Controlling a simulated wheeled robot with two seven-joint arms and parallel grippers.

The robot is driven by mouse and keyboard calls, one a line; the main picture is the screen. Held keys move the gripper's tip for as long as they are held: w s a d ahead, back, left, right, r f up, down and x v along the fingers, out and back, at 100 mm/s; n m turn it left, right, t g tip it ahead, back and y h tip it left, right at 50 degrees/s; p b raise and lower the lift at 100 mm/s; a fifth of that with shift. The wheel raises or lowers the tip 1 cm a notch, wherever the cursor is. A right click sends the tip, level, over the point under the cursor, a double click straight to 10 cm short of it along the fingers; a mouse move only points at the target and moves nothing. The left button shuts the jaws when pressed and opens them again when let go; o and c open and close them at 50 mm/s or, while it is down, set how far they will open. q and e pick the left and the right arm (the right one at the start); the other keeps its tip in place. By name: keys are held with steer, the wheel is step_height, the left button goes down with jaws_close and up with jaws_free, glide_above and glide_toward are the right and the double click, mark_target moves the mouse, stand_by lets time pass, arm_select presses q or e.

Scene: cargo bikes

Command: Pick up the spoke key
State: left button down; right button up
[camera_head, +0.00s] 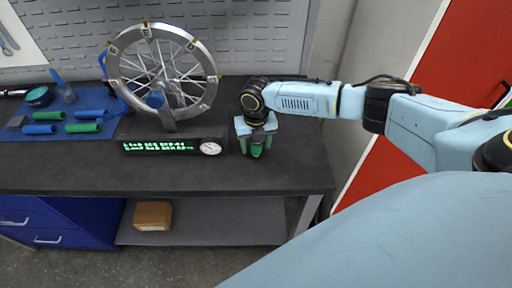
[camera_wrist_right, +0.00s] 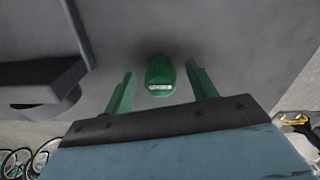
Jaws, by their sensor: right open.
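The spoke key (camera_wrist_right: 160,76) looks like a small green rounded piece with a pale marking on its face. In the right wrist view it lies between the two green fingers of my right gripper (camera_wrist_right: 161,88), with a gap on each side. In the head view, my right gripper (camera_head: 256,147) points down over the dark bench top, and the green spoke key (camera_head: 257,151) shows between its fingers. The gripper is open and holds nothing. My left gripper is not in view.
A wheel (camera_head: 163,70) stands in a truing stand behind a black unit with a green display (camera_head: 160,146) and a dial (camera_head: 210,148), just left of my right gripper. A blue mat (camera_head: 62,112) with tools lies further left. The bench's front strip (camera_head: 220,178) is clear.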

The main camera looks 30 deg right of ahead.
steer(key=shift+c, duration=0.5)
steer(key=c, duration=1)
steer(key=shift+r, duration=0.15)
